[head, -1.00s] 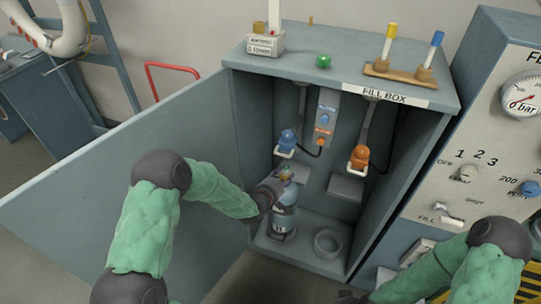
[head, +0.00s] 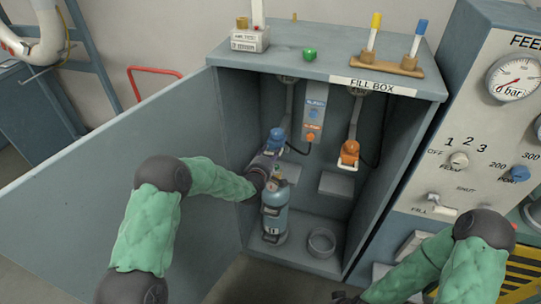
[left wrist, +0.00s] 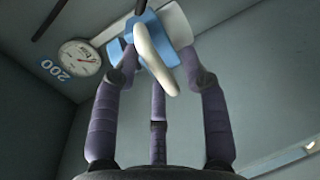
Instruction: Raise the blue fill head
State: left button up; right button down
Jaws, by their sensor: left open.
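The blue fill head (head: 277,136) hangs on the left side inside the open fill box (head: 230,140). My left gripper (head: 272,152) is just below it, open, and partly covers its lower part. In the left wrist view, the fingers of my left gripper (left wrist: 160,62) stand spread around the blue fill head (left wrist: 177,25) and its white lever (left wrist: 155,52); I cannot tell whether they touch. A blue-grey cylinder (head: 273,222) stands upright below the gripper. The orange fill head (head: 349,152) hangs to the right. My right gripper is barely visible at the bottom edge (head: 345,298).
The box door (head: 110,180) is open to the left. A grey ring (head: 321,242) lies on the box floor beside the cylinder. A control panel with a gauge (head: 514,80) stands at right. A round gauge (left wrist: 80,58) shows in the left wrist view.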

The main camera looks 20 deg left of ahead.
pick_arm(q)
jog(key=shift+w, duration=0.4)
grip_shut()
jog(key=shift+r, duration=0.95)
grip_release()
jog(key=shift+r, duration=0.1)
jog(key=s+r, duration=0.2)
jog(key=s, duration=0.9)
jog(key=shift+s+a, duration=0.2)
jog(key=shift+s, duration=0.2)
